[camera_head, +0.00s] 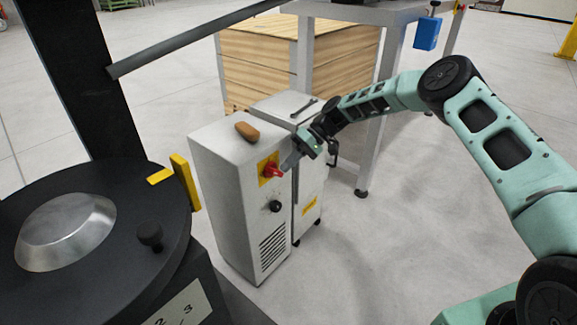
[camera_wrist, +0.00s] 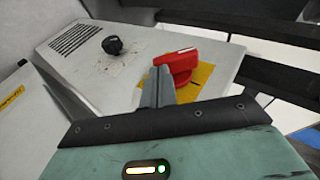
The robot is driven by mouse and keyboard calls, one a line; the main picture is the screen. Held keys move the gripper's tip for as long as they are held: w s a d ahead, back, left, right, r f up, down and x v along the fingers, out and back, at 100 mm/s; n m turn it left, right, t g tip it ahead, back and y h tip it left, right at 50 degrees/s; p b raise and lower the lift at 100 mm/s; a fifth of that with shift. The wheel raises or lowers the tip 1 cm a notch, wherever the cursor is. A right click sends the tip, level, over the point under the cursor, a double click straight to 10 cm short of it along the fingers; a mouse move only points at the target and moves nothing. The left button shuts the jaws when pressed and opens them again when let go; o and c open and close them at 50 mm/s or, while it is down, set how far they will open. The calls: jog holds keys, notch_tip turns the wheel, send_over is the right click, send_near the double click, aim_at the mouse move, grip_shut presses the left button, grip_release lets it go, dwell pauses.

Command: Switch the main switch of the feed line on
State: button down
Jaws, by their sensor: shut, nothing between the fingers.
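The main switch is a red rotary handle (camera_head: 272,170) on a yellow plate (camera_head: 265,179), on the front of a light grey cabinet (camera_head: 222,200). In the wrist view the red handle (camera_wrist: 178,65) stands out from the panel, with the yellow plate (camera_wrist: 203,78) partly behind it. My gripper (camera_head: 287,163) is shut and empty, its fingertips right at the handle. In the wrist view the closed fingers (camera_wrist: 158,80) are at the handle's lower left side; I cannot tell whether they touch it.
A black knob (camera_head: 275,206) sits below the switch, above vent slots (camera_head: 272,248). A brown block (camera_head: 247,131) and a wrench (camera_head: 304,107) lie on the cabinet tops. A black round machine (camera_head: 130,215) stands at left. A table leg (camera_head: 378,110) stands behind my arm.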

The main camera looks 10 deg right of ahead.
notch_tip(320, 180, down, 3)
jog(key=g+y+b, duration=0.1)
jog(key=y+b, duration=0.2)
jog(key=b, duration=0.1)
jog(key=m+g+y+b, duration=0.1)
jog(key=g+y+b, duration=0.1)
jog(key=b, duration=0.3)
jog(key=shift+f+y, duration=0.15)
jog(key=shift+y, duration=0.45)
jog(key=shift+a+b, duration=0.1)
jog(key=shift+b, duration=0.35)
